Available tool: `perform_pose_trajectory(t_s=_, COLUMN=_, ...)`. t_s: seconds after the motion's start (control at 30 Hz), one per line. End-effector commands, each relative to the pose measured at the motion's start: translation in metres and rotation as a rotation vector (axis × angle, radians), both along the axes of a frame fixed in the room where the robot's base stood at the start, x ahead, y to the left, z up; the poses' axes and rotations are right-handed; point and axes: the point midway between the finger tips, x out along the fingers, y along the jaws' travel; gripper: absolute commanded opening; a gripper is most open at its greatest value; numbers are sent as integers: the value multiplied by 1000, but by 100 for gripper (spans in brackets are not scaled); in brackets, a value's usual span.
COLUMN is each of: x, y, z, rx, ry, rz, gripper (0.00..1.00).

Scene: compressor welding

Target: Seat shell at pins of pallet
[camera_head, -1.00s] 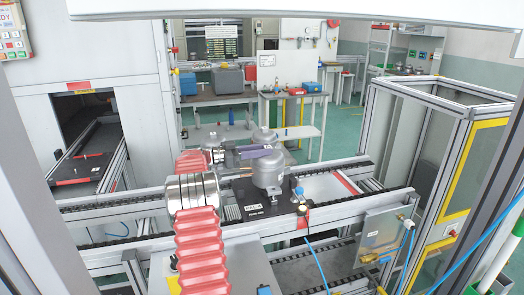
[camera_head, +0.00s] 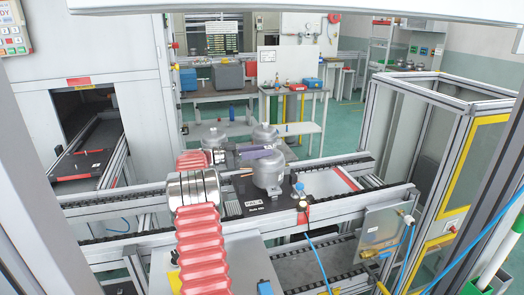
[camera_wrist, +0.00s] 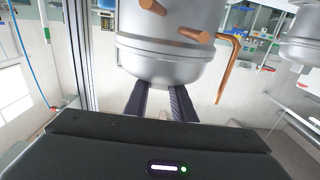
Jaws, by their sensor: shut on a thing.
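A grey domed steel shell (camera_head: 267,172) is upright at the black pallet (camera_head: 231,210) in the head view. I cannot tell whether it rests on the pallet or hangs just above it, and its underside and the pins are hidden. My gripper (camera_head: 262,152) reaches in from the left at the shell's dome. In the wrist view, where the scene appears inverted, the two dark fingers of my gripper (camera_wrist: 164,88) are closed at the dome of the shell (camera_wrist: 165,65). Copper tubes stick out of its side.
A second shell (camera_head: 265,132) stands just behind, and also shows at right in the wrist view (camera_wrist: 305,42). Another shell (camera_head: 213,138) is farther left. Conveyor rails (camera_head: 335,217) run across. A caged frame (camera_head: 440,150) stands at right.

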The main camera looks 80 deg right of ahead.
Motion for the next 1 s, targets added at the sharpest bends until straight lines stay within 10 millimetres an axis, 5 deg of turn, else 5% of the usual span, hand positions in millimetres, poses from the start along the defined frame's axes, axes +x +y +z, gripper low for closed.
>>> perform_pose_trajectory(t_s=0.4, x=-1, y=0, z=-7, rx=-2, ry=1, rz=-1, gripper=0)
perform_pose_trajectory(t_s=0.43, x=-1, y=0, z=-7, rx=-2, ry=1, rz=-1, gripper=25)
perform_pose_trajectory(t_s=0.7, x=-1, y=0, z=-8, rx=0, ry=1, rz=-1, gripper=44)
perform_pose_trajectory(t_s=1.0, x=0, y=0, z=-9, rx=2, ry=0, rz=-1, gripper=45)
